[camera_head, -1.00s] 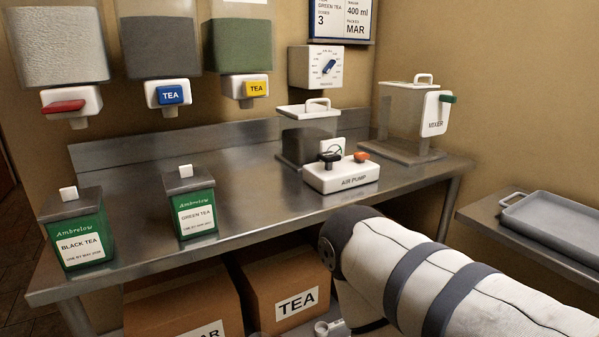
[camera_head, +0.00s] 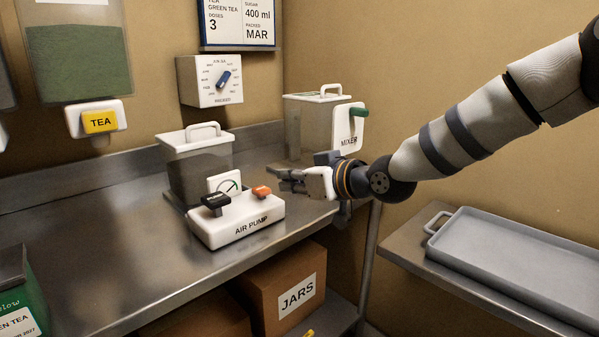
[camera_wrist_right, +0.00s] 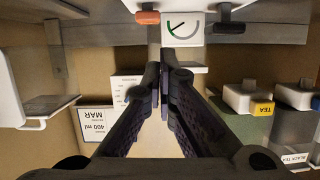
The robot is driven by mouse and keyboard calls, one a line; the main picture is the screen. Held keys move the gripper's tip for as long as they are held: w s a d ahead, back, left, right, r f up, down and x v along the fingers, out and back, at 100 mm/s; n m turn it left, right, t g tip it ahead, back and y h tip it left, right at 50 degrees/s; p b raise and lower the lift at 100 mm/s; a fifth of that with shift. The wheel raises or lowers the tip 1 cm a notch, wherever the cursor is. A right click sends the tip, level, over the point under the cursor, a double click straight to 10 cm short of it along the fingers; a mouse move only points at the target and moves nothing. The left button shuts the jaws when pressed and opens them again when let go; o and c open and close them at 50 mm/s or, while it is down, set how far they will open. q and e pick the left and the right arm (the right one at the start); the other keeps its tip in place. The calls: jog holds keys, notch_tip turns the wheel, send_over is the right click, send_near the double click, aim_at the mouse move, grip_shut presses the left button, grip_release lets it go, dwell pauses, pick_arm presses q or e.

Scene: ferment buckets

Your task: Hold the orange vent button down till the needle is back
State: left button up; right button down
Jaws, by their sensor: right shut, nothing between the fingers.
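The white air pump (camera_head: 237,223) stands on the steel counter. It has an orange vent button (camera_head: 262,191) on its right and a black knob (camera_head: 215,201) on its left. Its small gauge (camera_head: 224,184) stands behind them, with a green arc and a dark needle; the exact reading is too small to tell. My right gripper (camera_head: 281,180) is shut and empty, just right of and above the orange button, apart from it. In the right wrist view, the shut fingertips (camera_wrist_right: 160,75) point toward the pump, with the orange button (camera_wrist_right: 147,17) at the top edge. My left gripper is out of view.
A clear lidded container (camera_head: 197,165) stands behind the pump. The mixer container (camera_head: 320,125) stands behind my right gripper. A grey tray (camera_head: 510,262) lies on a side table at right.

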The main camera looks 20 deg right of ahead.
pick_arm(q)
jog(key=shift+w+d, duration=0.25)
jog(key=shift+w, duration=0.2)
pick_arm(e)
jog(key=r, duration=0.1)
jog(key=d+r, duration=0.1)
jog(key=r, duration=0.1)
jog(key=shift+w+d+r+t, duration=0.15)
jog(key=shift+w+d+t, duration=0.15)
jog(key=shift+w+d, duration=0.1)
jog(key=shift+a, duration=0.1)
jog(key=b, duration=0.2)
send_over(261, 191)
jog(key=d, duration=0.2)
jog(key=f, duration=0.3)
jog(key=shift+s+a+f, duration=0.2)
jog(key=shift+f, duration=0.1)
jog(key=shift+w+f+p, duration=0.1)
jog(key=shift+f+p, duration=0.25)
jog(key=shift+f, duration=0.45)
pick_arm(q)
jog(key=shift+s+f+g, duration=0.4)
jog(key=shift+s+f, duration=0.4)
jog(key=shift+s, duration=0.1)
pick_arm(e)
jog(key=shift+f, duration=0.6)
